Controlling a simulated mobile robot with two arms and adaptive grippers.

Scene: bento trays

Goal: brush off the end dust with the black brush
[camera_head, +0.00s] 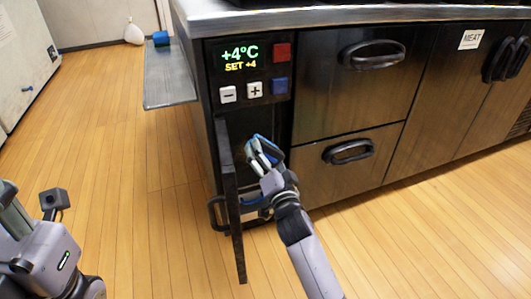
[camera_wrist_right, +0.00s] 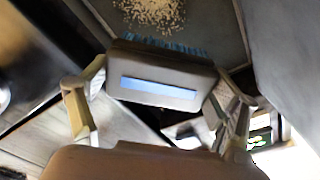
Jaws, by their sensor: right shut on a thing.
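My right gripper (camera_head: 262,152) is at the open access door (camera_head: 231,205) under the control panel. It is shut on a brush, whose body (camera_wrist_right: 180,98) shows between the fingers in the right wrist view. The brush looks greyish with a dark upper edge, a light blue stripe and blue bristles (camera_wrist_right: 160,44). A patch of pale, grainy dust (camera_wrist_right: 150,12) lies on a dark framed surface just beyond the bristles, with a small gap between. The dust is hidden in the head view. My left gripper (camera_head: 18,222) is partly in view at the left edge, away from the cabinet.
The cabinet's control panel (camera_head: 253,72) reads +4°C. Drawers with black handles (camera_head: 348,151) lie to the right. A white bag (camera_head: 134,33) stands far back. The wooden floor on the left is clear.

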